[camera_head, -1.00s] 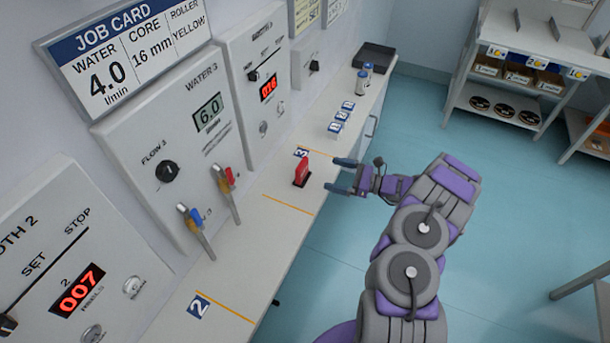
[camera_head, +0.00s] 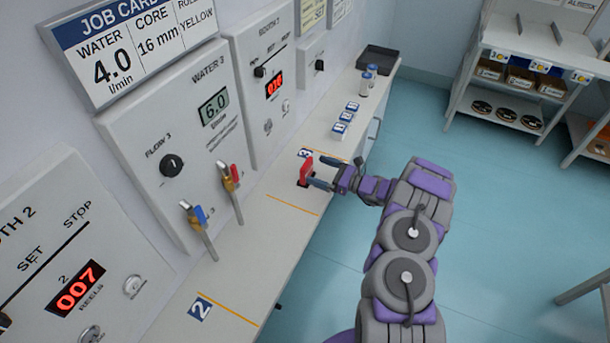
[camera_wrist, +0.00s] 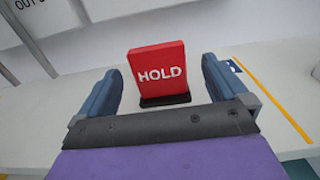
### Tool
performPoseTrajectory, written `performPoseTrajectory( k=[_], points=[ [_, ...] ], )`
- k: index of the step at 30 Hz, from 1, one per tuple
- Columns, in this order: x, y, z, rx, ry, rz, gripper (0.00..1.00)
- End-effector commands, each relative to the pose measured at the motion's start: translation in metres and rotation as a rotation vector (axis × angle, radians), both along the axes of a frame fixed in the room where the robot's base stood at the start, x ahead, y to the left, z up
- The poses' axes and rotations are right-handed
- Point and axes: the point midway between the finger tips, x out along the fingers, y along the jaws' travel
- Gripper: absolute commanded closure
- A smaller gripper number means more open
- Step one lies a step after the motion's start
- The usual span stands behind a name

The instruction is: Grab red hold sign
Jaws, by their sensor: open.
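The red hold sign (camera_head: 306,168) stands upright on the white counter (camera_head: 262,238), near the blue "3" label. In the wrist view the red hold sign (camera_wrist: 158,72) faces me with white HOLD lettering and a dark base. My gripper (camera_head: 318,172) reaches in from the right at the counter's front edge. In the wrist view my gripper (camera_wrist: 160,92) is open, with one blue-grey finger on each side of the sign. Gaps show between the sign and both fingers. The sign's tip lies just ahead of the fingers.
Two taps, blue (camera_head: 199,222) and red (camera_head: 232,185), stick out from the wall panel left of the sign. Several small blue-and-white signs (camera_head: 346,120), bottles (camera_head: 367,82) and a dark tray (camera_head: 378,60) stand farther back. Yellow lines mark the counter.

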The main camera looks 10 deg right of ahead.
Motion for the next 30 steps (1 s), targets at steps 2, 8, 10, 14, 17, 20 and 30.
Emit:
performPoseTrajectory(
  k=[2, 8, 10, 14, 17, 20, 30],
  points=[
    [0.002, 0.003, 0.000, 0.000, 0.000, -0.001, 0.00],
    [0.009, 0.018, -0.004, 0.000, 0.001, 0.000, 0.00],
    [0.014, 0.029, -0.007, -0.001, 0.002, 0.001, 0.00],
    [0.024, 0.045, -0.007, -0.004, 0.002, 0.000, 0.00],
    [0.028, 0.051, -0.006, -0.004, 0.001, 0.000, 0.00],
    [0.029, 0.051, -0.005, -0.002, 0.000, -0.002, 0.00],
    [0.029, 0.049, -0.005, -0.001, 0.001, -0.002, 0.17]
  ],
)
